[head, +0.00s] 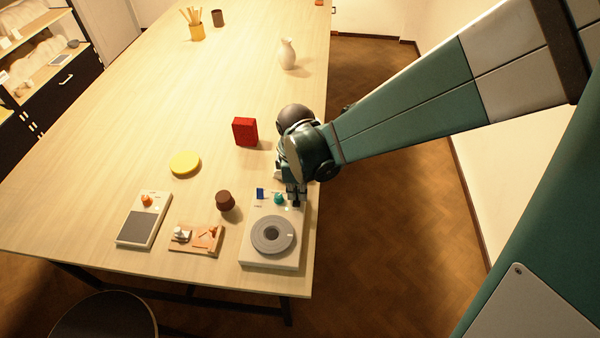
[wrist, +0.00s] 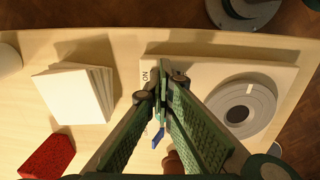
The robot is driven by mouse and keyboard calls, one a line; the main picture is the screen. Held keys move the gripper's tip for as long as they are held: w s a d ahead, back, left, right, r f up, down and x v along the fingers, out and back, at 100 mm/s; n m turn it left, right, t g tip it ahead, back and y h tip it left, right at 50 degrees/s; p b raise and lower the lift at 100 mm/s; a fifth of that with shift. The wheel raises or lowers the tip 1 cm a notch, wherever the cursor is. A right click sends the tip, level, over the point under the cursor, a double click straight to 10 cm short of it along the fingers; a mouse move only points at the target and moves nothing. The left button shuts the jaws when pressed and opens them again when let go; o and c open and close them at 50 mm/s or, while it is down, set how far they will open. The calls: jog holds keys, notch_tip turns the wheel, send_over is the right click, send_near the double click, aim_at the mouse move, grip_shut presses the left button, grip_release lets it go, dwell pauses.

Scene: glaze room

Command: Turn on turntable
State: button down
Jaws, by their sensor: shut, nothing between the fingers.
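The turntable (head: 249,245) is a white box with a grey ringed disc (head: 270,235), near the table's front right corner. A blue part (head: 260,193) and a teal knob (head: 279,199) stand at its far edge. In the wrist view the turntable (wrist: 205,75) lies right of centre, with its disc (wrist: 240,111), printed letters and the blue part (wrist: 157,138) showing. My gripper (head: 296,201) is shut, pointing down at the far edge, just right of the teal knob. In the wrist view my gripper (wrist: 163,92) covers most of the knob area; I cannot tell whether it touches the knob.
The table's middle is clear.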

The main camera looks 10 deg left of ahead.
aim_at(297, 204)
jog(key=shift+s+f, duration=0.1)
jog(key=shift+s, duration=0.7)
jog(key=shift+r, duration=0.2)
jog(key=shift+s+r+p, duration=0.2)
jog(key=shift+r+p, duration=0.4)
jog(key=shift+r, duration=0.5)
jog(key=shift+s+r+p, duration=0.15)
jog(key=shift+r+p, duration=0.45)
jog(key=shift+r, duration=0.5)
notch_tip(297, 204, up, 9)
jog(key=s, duration=0.1)
jog(key=shift+s, duration=0.15)
jog(key=shift+r, duration=0.1)
jog(key=shift+w+a+r+t, duration=0.15)
jog(key=shift+w+r+t, duration=0.15)
jog(key=shift+w+t, duration=0.3)
jog(key=shift+w, duration=0.1)
